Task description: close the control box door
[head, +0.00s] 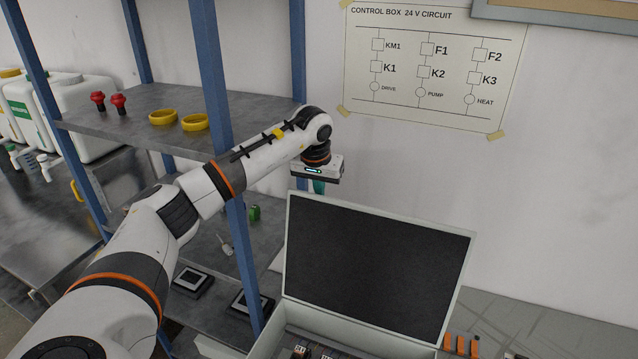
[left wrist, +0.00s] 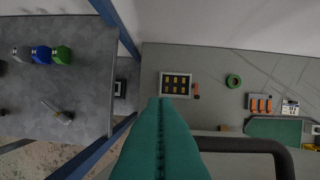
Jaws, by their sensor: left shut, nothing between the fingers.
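The control box (head: 275,338) stands at the bottom of the head view, with several small parts inside. Its door (head: 378,265) is open and raised, its dark inner face towards me and its pale rim showing. My left gripper (head: 318,187) is above the door's top left corner, pointing down, with teal fingers partly hidden behind the door's edge. In the left wrist view the teal fingers (left wrist: 162,130) are shut together with nothing between them. I cannot tell whether they touch the door. My right gripper is not in view.
A shelf with blue posts (head: 215,75) stands left, bearing yellow rings (head: 163,117) and red knobs (head: 118,103). A circuit chart (head: 430,65) hangs on the wall. Orange parts (head: 460,345) lie right of the box. A dark curved bar (left wrist: 245,144) lies beside my fingers.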

